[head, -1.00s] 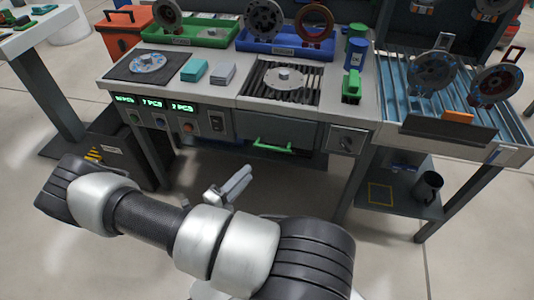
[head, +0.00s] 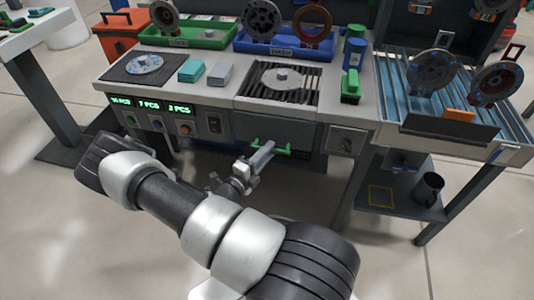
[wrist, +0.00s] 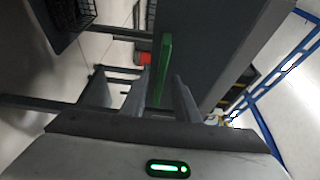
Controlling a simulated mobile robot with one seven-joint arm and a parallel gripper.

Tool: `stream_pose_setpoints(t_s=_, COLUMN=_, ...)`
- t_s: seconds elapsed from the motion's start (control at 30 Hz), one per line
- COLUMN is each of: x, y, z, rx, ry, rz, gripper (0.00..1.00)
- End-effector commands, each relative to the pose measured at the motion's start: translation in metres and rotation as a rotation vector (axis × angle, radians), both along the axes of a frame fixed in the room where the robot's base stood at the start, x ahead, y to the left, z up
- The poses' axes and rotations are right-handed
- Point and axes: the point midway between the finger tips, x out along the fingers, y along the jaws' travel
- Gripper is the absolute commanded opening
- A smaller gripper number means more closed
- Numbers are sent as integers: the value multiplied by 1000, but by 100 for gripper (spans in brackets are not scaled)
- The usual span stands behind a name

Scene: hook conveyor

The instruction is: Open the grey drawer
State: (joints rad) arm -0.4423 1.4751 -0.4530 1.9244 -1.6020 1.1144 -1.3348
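The grey drawer (head: 250,130) sits under the front edge of the workbench, and its front looks flush with the bench. Its green bar handle (head: 285,149) runs along the front. My gripper (head: 264,156) is in front of the drawer at the left part of the handle. In the wrist view, the green handle (wrist: 165,70) shows between the two fingers of my open gripper (wrist: 160,90), with gaps beside it. The grey drawer front (wrist: 215,45) fills the upper right there. Whether a finger touches the handle is not clear.
The bench top (head: 220,93) above holds a slatted plate (head: 275,92), teal and grey blocks, a green block (head: 350,86) and bins. Lit counters (head: 150,106) are on the left front. A blue roller conveyor (head: 455,95) stands right. The floor before the drawer is clear.

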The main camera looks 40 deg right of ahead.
Motion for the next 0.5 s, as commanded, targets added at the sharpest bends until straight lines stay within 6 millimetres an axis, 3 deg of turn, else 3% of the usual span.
stream_pose_setpoints(t_s=0.07, x=0, y=0, z=0, rx=0, ry=0, rz=0, gripper=28)
stream_pose_setpoints(t_s=0.23, x=0, y=0, z=0, rx=0, ry=0, rz=0, gripper=0)
stream_pose_setpoints(t_s=0.5, x=0, y=1, z=0, rx=0, ry=0, rz=0, gripper=0)
